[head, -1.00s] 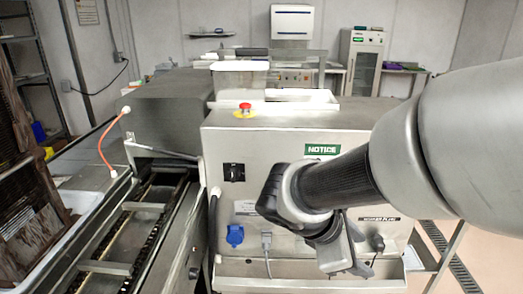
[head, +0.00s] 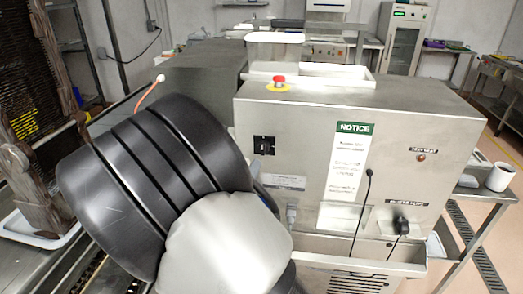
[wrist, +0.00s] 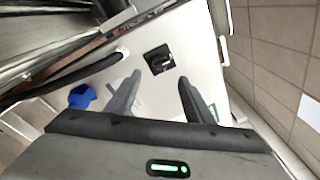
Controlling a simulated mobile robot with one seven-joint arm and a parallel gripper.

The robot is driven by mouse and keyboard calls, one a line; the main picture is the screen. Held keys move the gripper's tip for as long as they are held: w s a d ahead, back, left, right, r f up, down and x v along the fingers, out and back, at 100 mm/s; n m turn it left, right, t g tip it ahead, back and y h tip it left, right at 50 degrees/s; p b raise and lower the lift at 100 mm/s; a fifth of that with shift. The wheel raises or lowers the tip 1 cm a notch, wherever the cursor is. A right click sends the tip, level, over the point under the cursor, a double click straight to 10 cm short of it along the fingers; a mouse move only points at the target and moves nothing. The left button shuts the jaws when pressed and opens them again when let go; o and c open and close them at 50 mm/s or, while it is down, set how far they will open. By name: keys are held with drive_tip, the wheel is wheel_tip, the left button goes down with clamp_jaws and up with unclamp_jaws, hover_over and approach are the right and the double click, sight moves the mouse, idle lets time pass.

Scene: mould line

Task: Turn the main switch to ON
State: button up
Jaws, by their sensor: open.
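The main switch is a black square rotary switch (head: 264,145) on the upper left of the steel cabinet's front (head: 300,115). The switch also shows in the wrist view (wrist: 159,60), just beyond and between my fingertips. My gripper (wrist: 159,76) is open and empty, with one finger on each side of the switch in that picture. I see no contact, and the exact gap is unclear. The knob's position is too small to read. In the head view my arm hides the gripper.
A red emergency button (head: 279,81) sits on the cabinet's top. A green NOTICE sign (head: 354,128) and a black plug (head: 401,224) are to the right of the switch. A blue socket (wrist: 81,96) lies left of my fingers in the wrist view. A white mug (head: 500,176) stands at the right.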

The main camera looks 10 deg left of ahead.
sight(261, 151)
drive_tip(key=w, duration=0.4)
drive_tip(key=w+d, duration=0.1)
drive_tip(key=w, duration=0.3)
drive_tip(key=w+p, duration=0.1)
drive_tip(key=w, duration=0.3)
drive_tip(key=shift+d, duration=0.2)
drive_tip(key=c, duration=0.9)
